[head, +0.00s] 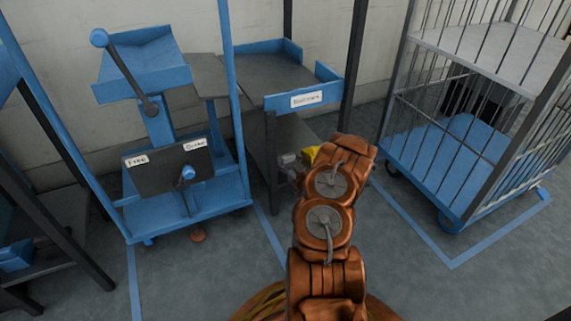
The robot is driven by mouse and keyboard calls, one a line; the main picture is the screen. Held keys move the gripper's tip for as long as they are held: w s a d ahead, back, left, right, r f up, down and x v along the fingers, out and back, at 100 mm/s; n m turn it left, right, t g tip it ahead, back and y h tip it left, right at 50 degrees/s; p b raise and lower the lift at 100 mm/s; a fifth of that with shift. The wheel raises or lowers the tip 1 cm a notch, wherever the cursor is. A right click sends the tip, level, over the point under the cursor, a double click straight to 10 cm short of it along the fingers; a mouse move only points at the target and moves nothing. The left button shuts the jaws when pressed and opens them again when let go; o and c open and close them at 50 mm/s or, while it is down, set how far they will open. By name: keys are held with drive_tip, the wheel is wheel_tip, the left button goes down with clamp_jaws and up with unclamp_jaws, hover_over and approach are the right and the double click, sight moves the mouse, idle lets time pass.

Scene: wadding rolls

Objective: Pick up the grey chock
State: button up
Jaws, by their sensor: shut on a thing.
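The grey chock (288,159) shows as a small light grey piece just left of my copper arm, in front of the lower shelf of the dark stand. My gripper (291,170) is mostly hidden behind my arm links; only a small part shows at the chock, and it is shut on it. The fingertips and the chock's underside cannot be made out. A yellow block (310,154) is just right of the chock, partly behind my arm. I cannot tell whether the chock touches the shelf.
The dark stand with blue edging (332,91) rises close behind my gripper. A blue trolley with levers (190,203) stands at the left. A barred cage cart (440,163) stands at the right. Bare floor (400,255) lies between my arm and the cage cart.

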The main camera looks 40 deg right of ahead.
drive_tip(key=shift+c, duration=0.5)
drive_tip(key=shift+r, duration=0.1)
wheel_tip(320, 180, up, 4)
drive_tip(key=p, duration=0.3)
drive_tip(key=s+d+p, duration=0.1)
drive_tip(key=s+p, duration=0.5)
drive_tip(key=s, duration=0.9)
drive_tip(key=shift+s+d+r+p, duration=0.25)
drive_tip(key=shift+s+r+p, duration=0.1)
drive_tip(key=shift+s+r, duration=0.1)
